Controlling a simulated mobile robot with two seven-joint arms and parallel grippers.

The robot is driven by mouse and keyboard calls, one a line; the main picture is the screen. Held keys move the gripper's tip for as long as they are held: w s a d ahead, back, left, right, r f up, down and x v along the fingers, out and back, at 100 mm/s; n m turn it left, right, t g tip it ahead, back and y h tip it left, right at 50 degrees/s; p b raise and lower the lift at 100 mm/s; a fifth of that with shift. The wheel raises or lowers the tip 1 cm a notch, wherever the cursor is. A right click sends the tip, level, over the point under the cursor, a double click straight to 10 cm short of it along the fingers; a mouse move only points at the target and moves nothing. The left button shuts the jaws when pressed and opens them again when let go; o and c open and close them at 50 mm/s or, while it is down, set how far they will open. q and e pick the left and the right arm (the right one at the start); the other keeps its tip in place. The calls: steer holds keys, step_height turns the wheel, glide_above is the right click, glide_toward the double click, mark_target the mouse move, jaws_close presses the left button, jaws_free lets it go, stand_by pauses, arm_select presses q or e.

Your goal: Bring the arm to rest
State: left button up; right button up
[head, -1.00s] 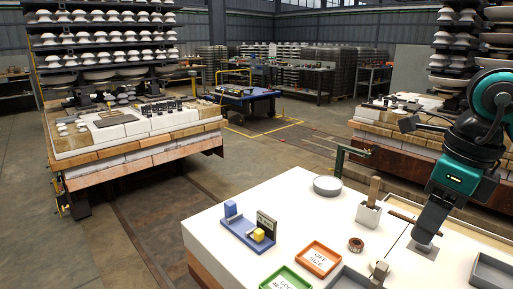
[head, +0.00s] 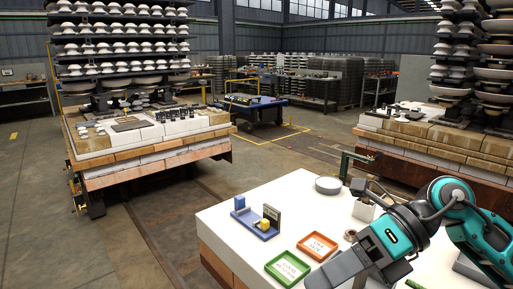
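My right arm comes in from the right over the white worktable (head: 290,188). Its dark grey gripper (head: 325,280) points down and to the left, close to the lower edge of the head view. It is near the green tray (head: 289,269) and the orange tray (head: 317,246). I cannot see its fingers clearly enough to tell whether it is open or shut. I see nothing held in it. My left gripper is not in view.
A blue gauge stand (head: 248,222) with a yellow block is on the table's left part. A grey round dish (head: 328,185) stands at the back. A brown ring (head: 350,236) lies beside my arm. Stacked insulator racks and brick-topped cars stand behind.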

steer(key=w+a+r+m+t+y, duration=0.2)
steer(key=a+r+m+t+y, duration=0.15)
steer(key=m+y, duration=0.5)
steer(key=w+d+f+m+t+h+p, duration=0.15)
steer(key=w+f+m+t, duration=0.25)
steer(key=m+t, duration=0.75)
steer(key=d+f+m+t+h, duration=0.2)
steer(key=d+f+m+h, duration=0.2)
steer(key=f+m+h, duration=0.35)
steer(key=d+f+m+t+h, duration=0.3)
steer(key=f+m+h, duration=0.35)
steer(key=m, duration=0.25)
steer(key=s+d+f+m+g+h, duration=0.1)
steer(key=s+f+m+g, duration=0.2)
steer(key=s+f, duration=0.3)
steer(key=s+d+f+m+g+h+p, duration=0.1)
steer(key=s+d+f+m+g+h, duration=0.1)
steer(key=s+f, duration=0.4)
step_height(320, 180, down, 4)
steer(key=shift+r+m+g, duration=0.1)
steer(key=shift+m+g, duration=0.35)
steer(key=shift+g, duration=0.35)
steer(key=shift+w, duration=0.1)
steer(key=shift+c, duration=0.3)
